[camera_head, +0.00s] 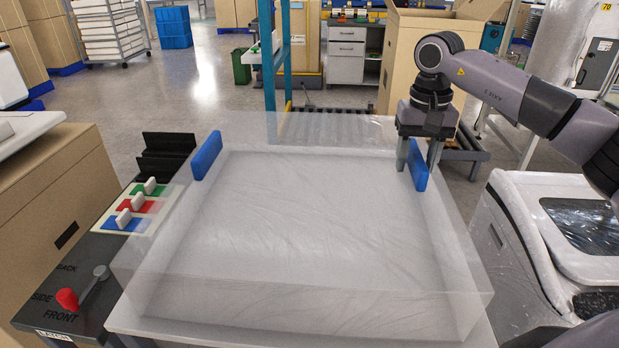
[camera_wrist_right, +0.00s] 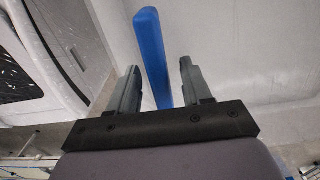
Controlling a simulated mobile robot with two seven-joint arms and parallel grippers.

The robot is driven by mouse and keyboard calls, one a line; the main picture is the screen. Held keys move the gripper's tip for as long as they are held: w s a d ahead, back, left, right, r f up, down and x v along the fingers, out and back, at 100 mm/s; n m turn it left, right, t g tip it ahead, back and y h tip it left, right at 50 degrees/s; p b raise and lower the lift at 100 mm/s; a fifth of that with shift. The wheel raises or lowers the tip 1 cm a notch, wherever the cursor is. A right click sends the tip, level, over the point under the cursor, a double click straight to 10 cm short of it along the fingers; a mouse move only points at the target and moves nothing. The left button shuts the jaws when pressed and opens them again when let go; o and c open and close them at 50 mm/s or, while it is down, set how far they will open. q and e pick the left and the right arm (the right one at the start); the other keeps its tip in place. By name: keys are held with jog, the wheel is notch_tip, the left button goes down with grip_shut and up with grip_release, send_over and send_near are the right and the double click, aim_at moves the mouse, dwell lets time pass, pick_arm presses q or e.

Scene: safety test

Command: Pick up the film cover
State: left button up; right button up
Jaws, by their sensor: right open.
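The film cover (camera_head: 310,303) is a clear, box-shaped lid lying over the pale table in the middle of the head view. It has a blue left handle (camera_head: 206,156) and a blue right handle (camera_head: 419,178). My right gripper (camera_head: 418,163) points down at the right handle with its fingers apart. In the right wrist view, the blue handle (camera_wrist_right: 151,45) shows between the two open fingers (camera_wrist_right: 159,72), with gaps on both sides. My left gripper is not in view.
A dark panel (camera_head: 92,270) with a red-knobbed lever (camera_head: 68,298) and coloured switches (camera_head: 142,206) stands left of the cover. A white machine (camera_head: 515,235) stands close on the right. Cardboard boxes (camera_head: 60,200) stand at the far left.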

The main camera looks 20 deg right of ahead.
grip_shut()
jog(key=shift+r, duration=0.2)
